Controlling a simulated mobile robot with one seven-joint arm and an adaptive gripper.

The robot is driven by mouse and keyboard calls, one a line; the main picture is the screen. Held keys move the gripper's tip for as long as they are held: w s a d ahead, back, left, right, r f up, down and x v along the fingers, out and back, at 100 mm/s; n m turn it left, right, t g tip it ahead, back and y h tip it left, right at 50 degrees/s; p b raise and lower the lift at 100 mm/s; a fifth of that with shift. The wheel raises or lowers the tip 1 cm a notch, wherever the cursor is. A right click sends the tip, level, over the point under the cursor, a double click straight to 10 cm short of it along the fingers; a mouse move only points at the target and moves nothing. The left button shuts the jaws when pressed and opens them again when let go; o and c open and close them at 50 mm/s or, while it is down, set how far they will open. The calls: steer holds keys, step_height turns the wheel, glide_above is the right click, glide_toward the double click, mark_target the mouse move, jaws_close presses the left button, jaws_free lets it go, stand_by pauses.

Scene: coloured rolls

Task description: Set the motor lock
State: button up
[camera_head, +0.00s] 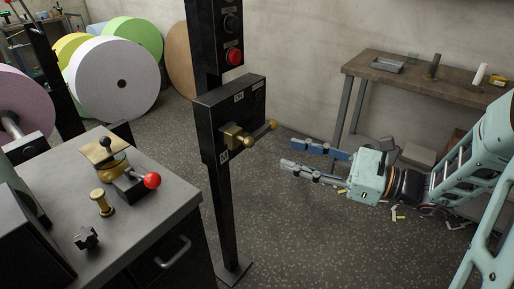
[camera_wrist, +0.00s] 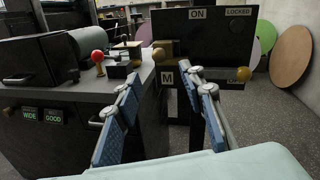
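The motor lock is a black box (camera_head: 222,112) on a black post, with a brass pivot block (camera_head: 235,135) and a lever ending in a brass knob (camera_head: 272,125). In the wrist view the box (camera_wrist: 205,35) bears labels ON and LOCKED, with an M plate below. The brass block (camera_wrist: 165,50) is at left and the knob (camera_wrist: 243,73) at lower right, under LOCKED. My gripper (camera_head: 291,153) is open and empty, right of the knob and apart from it in the head view. In the wrist view its fingers (camera_wrist: 165,77) spread below the box; part of the lever is unclear.
A red button (camera_head: 234,57) sits higher on the post. A grey cabinet (camera_head: 172,205) with a red-knobbed lever (camera_head: 152,180) and brass peg (camera_head: 102,203) stands left. A workbench (camera_head: 440,78) is at back right. Large rolls (camera_head: 115,80) stand behind. The floor around the gripper is mostly open.

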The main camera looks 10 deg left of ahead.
mark_target(245, 139)
steer(key=w+a+b, duration=0.1)
steer(key=w+a, duration=0.1)
steer(key=a, duration=0.8)
steer(key=shift+c, duration=0.3)
jaws_close()
